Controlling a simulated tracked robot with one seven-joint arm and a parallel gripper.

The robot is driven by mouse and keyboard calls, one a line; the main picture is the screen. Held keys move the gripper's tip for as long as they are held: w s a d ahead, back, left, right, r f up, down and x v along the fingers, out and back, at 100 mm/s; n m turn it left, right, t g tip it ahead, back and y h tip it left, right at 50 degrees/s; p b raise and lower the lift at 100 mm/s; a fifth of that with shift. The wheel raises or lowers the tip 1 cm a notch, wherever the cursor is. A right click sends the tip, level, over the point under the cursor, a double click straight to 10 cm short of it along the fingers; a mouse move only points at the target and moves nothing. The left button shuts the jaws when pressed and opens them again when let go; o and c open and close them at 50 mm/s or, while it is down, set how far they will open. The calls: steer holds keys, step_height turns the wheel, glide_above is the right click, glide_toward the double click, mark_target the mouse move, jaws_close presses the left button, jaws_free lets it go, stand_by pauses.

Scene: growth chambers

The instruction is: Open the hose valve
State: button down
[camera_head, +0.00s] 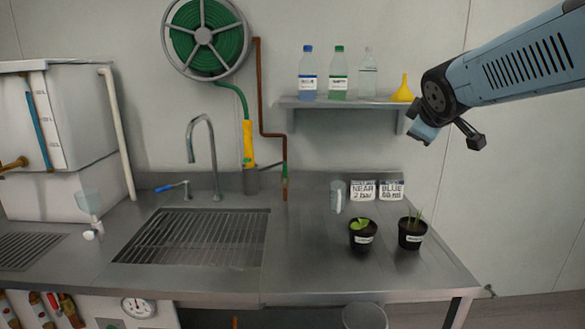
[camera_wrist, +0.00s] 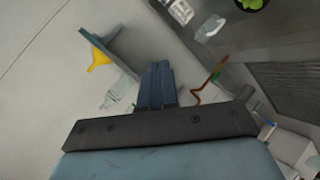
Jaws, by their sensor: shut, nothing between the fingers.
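A green hose (camera_head: 208,38) is wound on a grey wall reel (camera_head: 203,36). Its free end hangs down to a yellow nozzle (camera_head: 248,145) that stands in a grey holder. A copper pipe (camera_head: 260,100) runs from the reel down to the counter. A small green fitting with a thin lever (camera_head: 284,168) sits low on this pipe and looks like the hose valve; its lever position is too small to tell. The pipe also shows in the wrist view (camera_wrist: 197,96). My gripper (camera_wrist: 158,68) is shut and empty, high at the right beside the shelf, far from the valve.
A wall shelf (camera_head: 330,101) holds several bottles and a yellow funnel (camera_head: 403,90). Two potted plants (camera_head: 362,238), a clear beaker (camera_head: 336,197) and label cards (camera_head: 363,190) stand on the counter. A tap (camera_head: 213,150) rises behind the sink grate (camera_head: 195,238). The counter front is mostly clear.

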steer(key=s+a+f+m+g, duration=0.1)
steer(key=s+f+m+g, duration=0.1)
steer(key=s, duration=0.5)
steer(key=s+a+f+m+g+y, duration=0.1)
steer(key=s+a+f+m+g, duration=0.1)
steer(key=s+f+m, duration=0.2)
steer(key=s+a+f+m+g+y, duration=0.1)
steer(key=s+f+m, duration=0.2)
steer(key=s, duration=0.7)
steer(key=shift+a+f+m+g, duration=0.4)
steer(key=shift+f, duration=0.45)
